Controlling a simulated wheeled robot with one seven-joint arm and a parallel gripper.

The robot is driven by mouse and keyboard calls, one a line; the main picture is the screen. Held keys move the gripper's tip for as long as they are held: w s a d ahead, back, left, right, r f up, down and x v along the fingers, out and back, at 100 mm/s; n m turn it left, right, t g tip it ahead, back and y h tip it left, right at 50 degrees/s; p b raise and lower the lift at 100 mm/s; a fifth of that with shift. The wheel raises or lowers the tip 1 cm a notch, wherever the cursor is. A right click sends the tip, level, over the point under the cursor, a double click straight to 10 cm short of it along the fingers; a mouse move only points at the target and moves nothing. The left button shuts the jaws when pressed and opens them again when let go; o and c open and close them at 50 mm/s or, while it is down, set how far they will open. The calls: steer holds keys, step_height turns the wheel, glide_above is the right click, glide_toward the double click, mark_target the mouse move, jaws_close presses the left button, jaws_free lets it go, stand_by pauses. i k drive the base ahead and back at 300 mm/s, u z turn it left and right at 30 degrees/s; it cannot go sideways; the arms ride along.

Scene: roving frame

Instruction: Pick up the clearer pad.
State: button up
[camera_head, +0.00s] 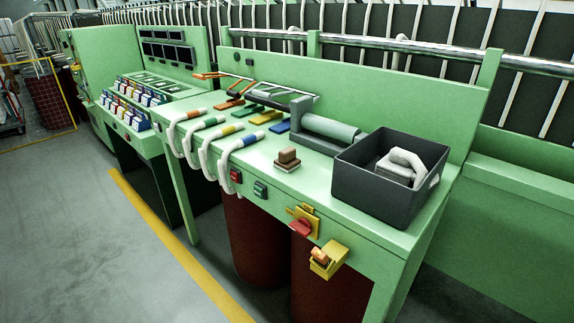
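My gripper is not in view.
A dark grey bin (371,188) holding a pale looped bundle (400,164) stands to the right. A pale green roller (331,128) lies behind the block. White sliver tubes (240,143) bend over the front edge at left. A yellow bracket (328,260) juts from the front.

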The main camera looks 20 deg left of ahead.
mark_target(287, 161)
steer(key=k, duration=1.05)
steer(key=u, duration=0.7)
steer(key=i, duration=1.35)
steer(key=u, duration=0.55)
